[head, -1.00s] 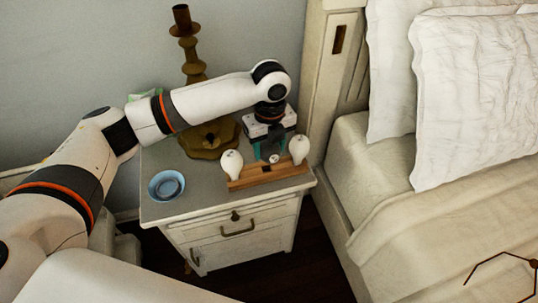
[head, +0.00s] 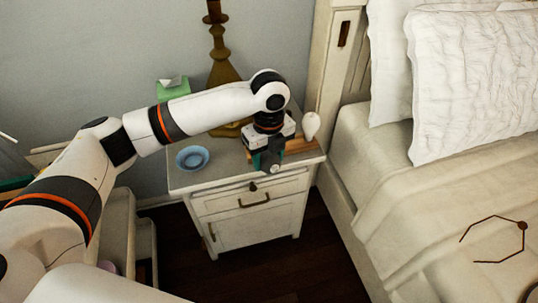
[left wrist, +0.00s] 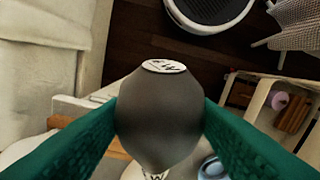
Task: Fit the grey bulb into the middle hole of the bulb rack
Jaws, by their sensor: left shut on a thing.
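The grey bulb (left wrist: 160,115) is clamped between the green fingertips of my left gripper (left wrist: 160,122) in the left wrist view, its pale marked end facing the top of the picture. In the head view my left gripper (head: 268,160) is over the front part of the nightstand, and only a pale end of the bulb (head: 274,169) shows. The wooden bulb rack (head: 302,149) is mostly hidden behind the gripper; its middle hole cannot be seen. A white bulb (head: 311,125) stands at the rack's right end. My right gripper is not in view.
A blue bowl (head: 192,158) sits left on the nightstand (head: 200,180). A brass candlestick (head: 222,65) and a green tissue box (head: 173,88) are behind my arm. The bed (head: 400,190) is close on the right.

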